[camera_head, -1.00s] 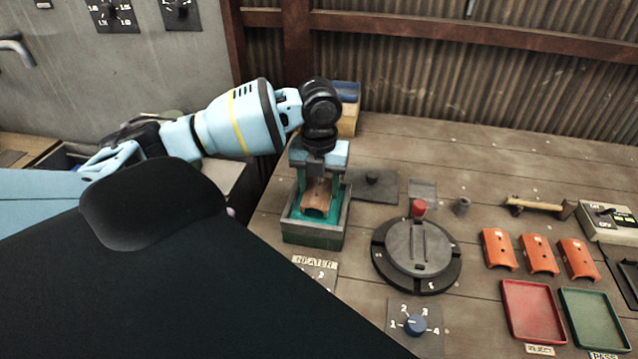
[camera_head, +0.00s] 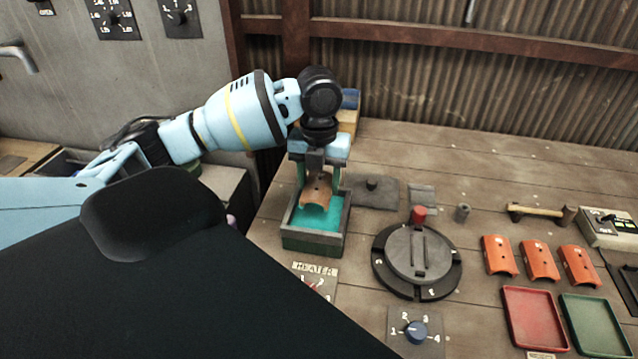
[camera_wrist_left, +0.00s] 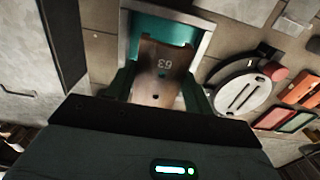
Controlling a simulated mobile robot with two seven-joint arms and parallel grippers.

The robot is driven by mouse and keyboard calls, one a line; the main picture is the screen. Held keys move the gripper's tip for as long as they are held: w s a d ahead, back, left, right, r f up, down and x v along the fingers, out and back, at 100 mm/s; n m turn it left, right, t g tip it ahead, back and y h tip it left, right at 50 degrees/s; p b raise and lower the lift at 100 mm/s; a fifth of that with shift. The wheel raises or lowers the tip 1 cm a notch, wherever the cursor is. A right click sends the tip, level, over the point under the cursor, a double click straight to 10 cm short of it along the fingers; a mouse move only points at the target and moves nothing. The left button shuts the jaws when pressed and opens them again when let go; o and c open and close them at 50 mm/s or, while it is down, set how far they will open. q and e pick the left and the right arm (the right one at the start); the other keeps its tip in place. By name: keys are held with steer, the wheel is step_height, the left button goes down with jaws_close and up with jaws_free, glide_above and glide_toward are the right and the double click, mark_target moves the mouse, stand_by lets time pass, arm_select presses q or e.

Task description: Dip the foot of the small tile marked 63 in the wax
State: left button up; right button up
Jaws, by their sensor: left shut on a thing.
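The small brown tile (camera_head: 316,192) is held in my left gripper (camera_head: 318,176), which points down over the wax bath. The mark 63 shows on the tile in the left wrist view (camera_wrist_left: 162,68), upside down there. The wax bath (camera_head: 312,242) is a grey-green open box with teal wax (camera_head: 335,216) in it. The tile's lower end is over the bath; I cannot tell whether it touches the wax. The left fingers are shut on the tile's upper part. My right gripper is not in view.
A round dark turntable (camera_head: 416,262) with a red knob (camera_head: 419,214) stands right of the bath. Several orange tiles (camera_head: 540,261), a red tray (camera_head: 534,318) and a green tray (camera_head: 596,322) lie further right.

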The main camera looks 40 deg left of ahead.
arm_select(q)
steer(key=shift+r, duration=0.9)
